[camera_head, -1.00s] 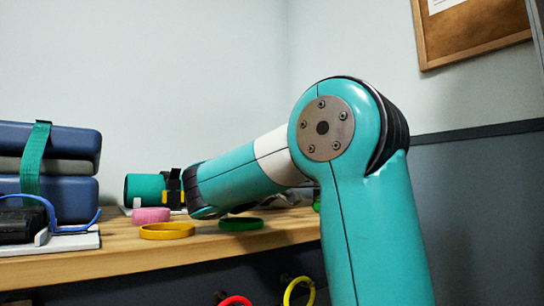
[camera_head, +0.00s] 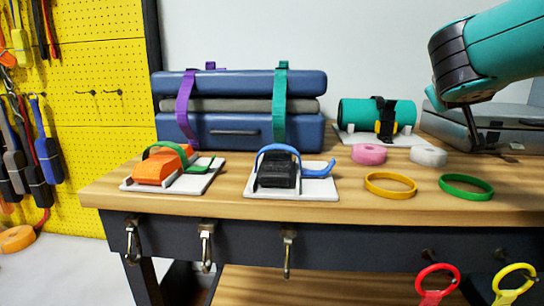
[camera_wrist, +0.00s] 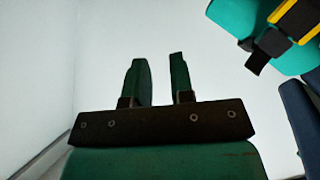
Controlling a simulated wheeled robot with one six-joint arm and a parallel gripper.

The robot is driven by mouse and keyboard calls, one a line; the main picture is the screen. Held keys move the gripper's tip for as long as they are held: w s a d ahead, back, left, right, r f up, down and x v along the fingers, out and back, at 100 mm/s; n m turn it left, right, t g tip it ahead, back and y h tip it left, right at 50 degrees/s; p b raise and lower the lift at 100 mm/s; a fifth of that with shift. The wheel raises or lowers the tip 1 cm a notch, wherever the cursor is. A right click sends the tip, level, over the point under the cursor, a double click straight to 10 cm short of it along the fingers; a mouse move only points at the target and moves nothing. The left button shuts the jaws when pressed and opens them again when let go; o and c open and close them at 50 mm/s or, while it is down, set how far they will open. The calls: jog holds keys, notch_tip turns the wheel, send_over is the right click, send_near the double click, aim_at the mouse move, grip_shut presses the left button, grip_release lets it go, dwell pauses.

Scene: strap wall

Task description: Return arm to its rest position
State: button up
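My gripper (camera_wrist: 159,68) shows in the wrist view with its two dark fingers apart and nothing between them. The gap is fairly narrow. My teal arm (camera_head: 490,55) enters the head view at the upper right, above the bench's right end. The gripper itself cannot be made out in the head view. The wrist view also shows part of a teal roll (camera_wrist: 235,15) with a black strap and yellow buckle at the upper right, apart from the fingers.
The wooden bench (camera_head: 330,212) holds strapped blue cases (camera_head: 245,84), the teal roll (camera_head: 357,113), a grey case (camera_head: 505,118), two buckle boards and several coloured rings and rolls. Tools hang on the yellow pegboard (camera_head: 100,120). Hooks and handles stick out along the bench front.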

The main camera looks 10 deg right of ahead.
jog(key=s+a+r+n+g+y+p, duration=0.2)
jog(key=a+y+p, duration=0.4)
jog(key=a+p, duration=0.3)
jog(key=s+a+r+n+g+y+p, duration=0.15)
jog(key=a+y+p, duration=0.4)
jog(key=a, duration=0.55)
jog(key=s+a+r+n+g+y+p, duration=0.2)
jog(key=s+a+p, duration=0.4)
jog(key=s, duration=0.3)
jog(key=s+a+r+n+g+y+p, duration=0.2)
jog(key=s+a+r+n+g+p, duration=0.1)
jog(key=s+a+p, duration=0.4)
jog(key=s+r+g, duration=0.1)
jog(key=s+g, duration=0.1)
jog(key=s, duration=0.1)
jog(key=shift+s+r+g+y+p, duration=0.3)
jog(key=shift+r+g+y+p, duration=0.05)
jog(key=shift+r, duration=0.05)
